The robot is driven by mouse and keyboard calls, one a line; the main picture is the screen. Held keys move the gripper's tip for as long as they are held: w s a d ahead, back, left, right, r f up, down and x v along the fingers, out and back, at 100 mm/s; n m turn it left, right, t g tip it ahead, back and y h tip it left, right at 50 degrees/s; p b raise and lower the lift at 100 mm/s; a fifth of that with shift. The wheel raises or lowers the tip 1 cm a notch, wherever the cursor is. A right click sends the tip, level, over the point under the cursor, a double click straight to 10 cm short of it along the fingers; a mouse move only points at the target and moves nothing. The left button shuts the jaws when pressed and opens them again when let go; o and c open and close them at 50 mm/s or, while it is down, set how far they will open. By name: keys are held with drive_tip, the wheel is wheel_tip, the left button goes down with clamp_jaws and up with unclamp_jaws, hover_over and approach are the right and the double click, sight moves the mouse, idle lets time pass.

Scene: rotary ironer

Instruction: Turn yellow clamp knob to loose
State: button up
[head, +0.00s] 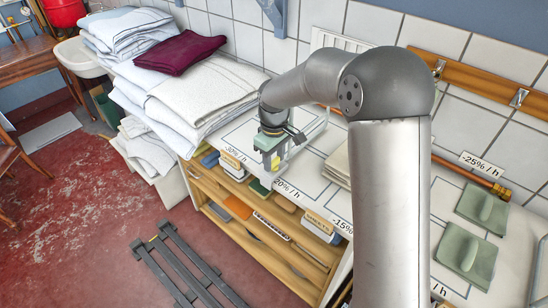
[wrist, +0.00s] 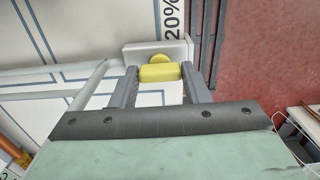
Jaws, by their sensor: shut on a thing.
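The yellow clamp knob (wrist: 160,73) shows in the wrist view as a rounded bar with a round part behind it. It sits in front of a pale block (wrist: 134,52) beside the "20%" marking. My gripper (wrist: 159,70) is shut on the knob, with one grey finger on each side of it. In the head view my gripper (head: 272,150) is at the front edge of the white, line-marked worktop (head: 237,136). A small patch of yellow (head: 275,162) shows just below it. The knob's full shape and any loose or tight mark are hidden or too small to tell.
Folded white linen (head: 205,92) and a maroon cloth (head: 180,52) are stacked left of my gripper. Wooden shelves (head: 240,192) with brushes and boxes lie below the worktop edge. Green pads (head: 468,252) lie at the right. Dark rails (head: 185,262) are on the red floor.

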sight(274, 160)
drive_tip(key=o, duration=1)
wheel_tip(274, 160, up, 18)
drive_tip(key=shift+f+b, duration=0.25)
drive_tip(key=shift+b, duration=0.3)
drive_tip(key=s+d+f+m, duration=0.3)
drive_tip(key=s+d, duration=0.2)
drive_tip(key=s, duration=0.4)
drive_tip(key=s+d+f+m, duration=0.3)
drive_tip(key=s+d+f, duration=0.1)
drive_tip(key=s, duration=0.6)
drive_tip(key=s+d+f+m, duration=0.3)
drive_tip(key=s+d, duration=0.3)
drive_tip(key=s, duration=0.4)
drive_tip(key=shift+f+m, duration=0.4)
drive_tip(key=shift+f, duration=0.25)
